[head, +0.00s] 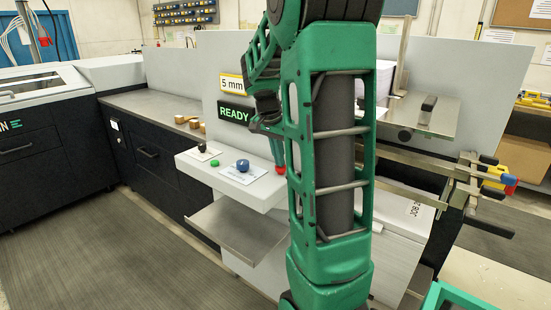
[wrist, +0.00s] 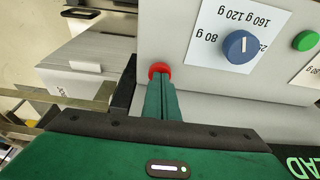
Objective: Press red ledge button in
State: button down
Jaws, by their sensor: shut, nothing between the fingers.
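The red ledge button (head: 281,170) is on the right part of the pale control ledge (head: 262,197), partly hidden by my green arm. In the wrist view the round red button (wrist: 159,69) sits near the ledge's edge. My gripper (wrist: 161,82) is shut and empty, with its green fingers pointing at the button. The fingertips overlap the button's near edge in the wrist view. In the head view my gripper (head: 278,163) points down right over the button. I cannot tell whether the tips touch it or how far in the button is.
A blue knob (head: 243,165) with a gram scale, a green button (head: 214,162) and a black knob (head: 202,147) share the ledge. A metal tray (head: 240,222) juts out below. A panel (head: 237,113) behind reads READY. Metal rails (head: 420,166) extend at the right.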

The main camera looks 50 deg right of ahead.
jog(key=shift+s+a+f, duration=0.1)
jog(key=shift+s+f, duration=0.05)
jog(key=shift+f, duration=0.4)
jog(key=shift+s+a+f, duration=0.1)
jog(key=shift+f, duration=0.4)
jog(key=shift+w, duration=0.1)
jog(key=shift+w+d+r, duration=0.1)
jog(key=shift+r, duration=0.05)
notch_tip(320, 180, up, 5)
jog(key=shift+w+f, duration=0.1)
jog(key=shift+f, duration=0.1)
jog(key=v, duration=1)
